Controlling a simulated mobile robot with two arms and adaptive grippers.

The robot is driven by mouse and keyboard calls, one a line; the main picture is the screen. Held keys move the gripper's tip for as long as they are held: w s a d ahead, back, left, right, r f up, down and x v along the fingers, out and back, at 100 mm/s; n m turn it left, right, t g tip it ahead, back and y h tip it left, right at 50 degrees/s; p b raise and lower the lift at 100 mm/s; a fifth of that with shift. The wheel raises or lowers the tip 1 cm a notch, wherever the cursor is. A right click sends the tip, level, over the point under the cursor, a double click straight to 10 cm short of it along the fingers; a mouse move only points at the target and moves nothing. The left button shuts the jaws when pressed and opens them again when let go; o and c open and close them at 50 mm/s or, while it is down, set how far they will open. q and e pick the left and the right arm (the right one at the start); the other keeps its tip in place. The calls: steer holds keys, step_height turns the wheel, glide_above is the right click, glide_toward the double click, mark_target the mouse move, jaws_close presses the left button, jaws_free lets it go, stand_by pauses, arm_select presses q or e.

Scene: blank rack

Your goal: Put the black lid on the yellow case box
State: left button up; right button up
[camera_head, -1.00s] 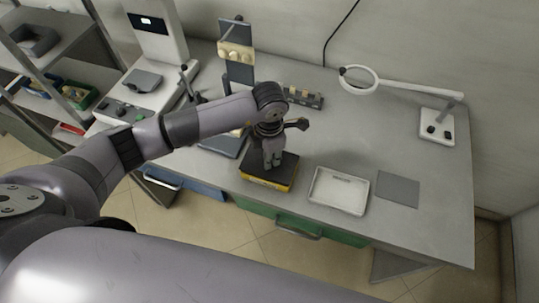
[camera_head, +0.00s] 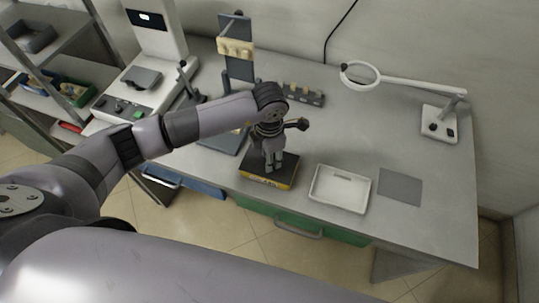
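The yellow case box (camera_head: 268,183) stands near the front edge of the table. The black lid (camera_head: 288,168) lies on top of it and looks roughly level; I cannot tell if it is fully seated. My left gripper (camera_head: 271,168) points down over the middle of the lid, with its fingertips at or just above the lid's top. The fingers look close together, but their gap and any contact with the lid are too small to make out. My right gripper is out of view.
A white tray (camera_head: 340,204) lies just right of the box, with a flat grey pad (camera_head: 400,187) beyond it. A stand (camera_head: 237,62), a small block rack (camera_head: 300,95) and a magnifier lamp (camera_head: 360,75) stand behind. The table's right middle is clear.

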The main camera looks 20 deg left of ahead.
arm_select(q)
steer(key=shift+o, duration=0.8)
step_height(320, 180, up, 12)
stand_by(0.4)
